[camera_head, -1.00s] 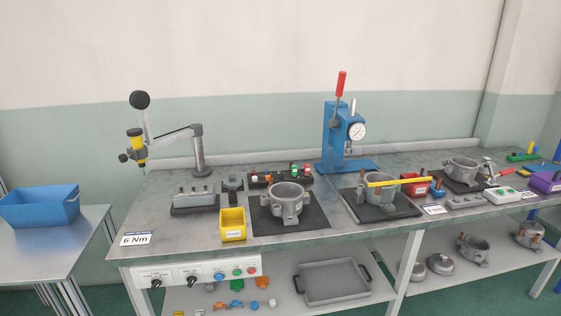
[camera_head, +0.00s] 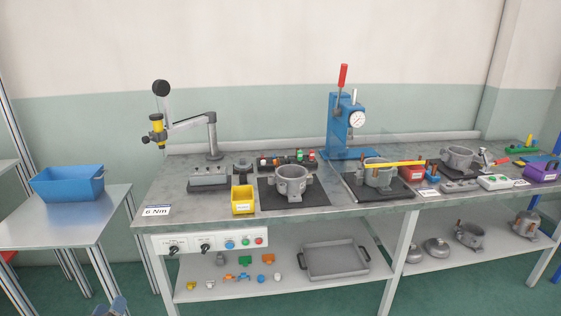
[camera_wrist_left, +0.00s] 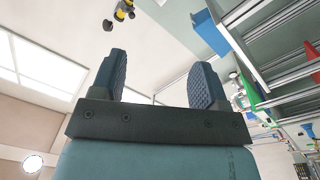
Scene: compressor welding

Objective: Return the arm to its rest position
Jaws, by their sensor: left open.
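My left gripper (camera_wrist_left: 158,85) is open in the left wrist view. Its two dark ribbed fingers stand wide apart with nothing between them. The view behind the fingers is strongly tilted, with wall, ceiling lights and bench frames around them. In the head view only a small blue-grey piece of my left gripper (camera_head: 112,307) shows at the bottom left edge, below and clear of the side table. My right gripper is in neither view.
A side table (camera_head: 40,232) with a blue bin (camera_head: 68,183) stands at the left. The grey workbench (camera_head: 225,208) holds a screwdriver arm (camera_head: 212,135), a yellow bin (camera_head: 243,200), housings and a blue press (camera_head: 341,130). Open floor (camera_head: 130,260) shows between table and workbench.

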